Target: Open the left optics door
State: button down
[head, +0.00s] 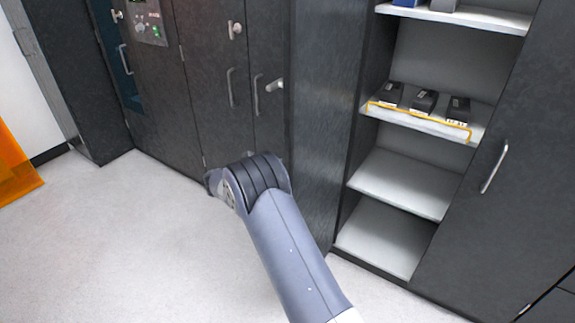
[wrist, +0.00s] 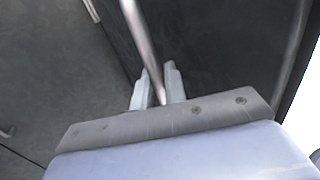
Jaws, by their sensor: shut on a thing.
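In the wrist view my gripper (wrist: 158,85) has its two pale fingers closed around a metal bar handle (wrist: 138,30) on a dark door panel (wrist: 215,45). In the head view my grey wrist and forearm are in front of the dark cabinet, and the fingers are hidden behind the wrist. Dark doors (head: 210,110) there carry two upright bar handles, one on the left (head: 230,88) and one on the right (head: 256,95). I cannot tell from the head view which handle the gripper holds. The doors show no clear gap.
An open bay at right has white shelves (head: 402,185), with several small black boxes (head: 423,101) on one. Right of it is a dark door with a bar handle (head: 495,168). A control panel (head: 150,22) is at upper left. Pale floor (head: 130,240) is clear; an orange sheet (head: 15,165) stands far left.

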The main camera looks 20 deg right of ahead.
jog(key=shift+d+r, duration=0.15)
jog(key=c, duration=1.7)
grip_release()
jog(key=shift+d, duration=0.1)
jog(key=shift+o, duration=0.9)
jog(key=s+a+b, duration=0.1)
jog(key=a, duration=0.9)
jog(key=shift+s+a, duration=0.25)
jog(key=shift+a, duration=0.15)
